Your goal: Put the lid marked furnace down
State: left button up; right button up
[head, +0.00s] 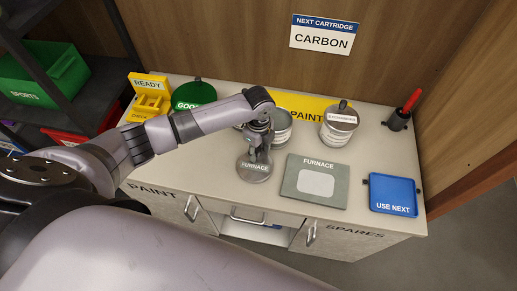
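The round grey lid marked FURNACE (254,173) is near the front of the counter, left of the flat grey-green FURNACE pad (294,198). My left gripper (258,154) points down at the top of this lid, and its fingers look closed around the lid's knob. The fingertips are partly hidden, and I cannot tell whether the lid touches the counter or hangs just above it. An open pale canister (283,129) stands behind the gripper, partly hidden by it. My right gripper is not in view.
A lidded canister (338,138) stands behind the pad. A blue USE NEXT tray (393,194) is at the right, with a red-handled tool in a dark holder (398,121) behind. A green GOOD item (196,93) and yellow READY stand (150,99) are back left.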

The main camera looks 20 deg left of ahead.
pick_arm(q)
notch_tip(320, 180, up, 12)
jog(key=b, duration=0.1)
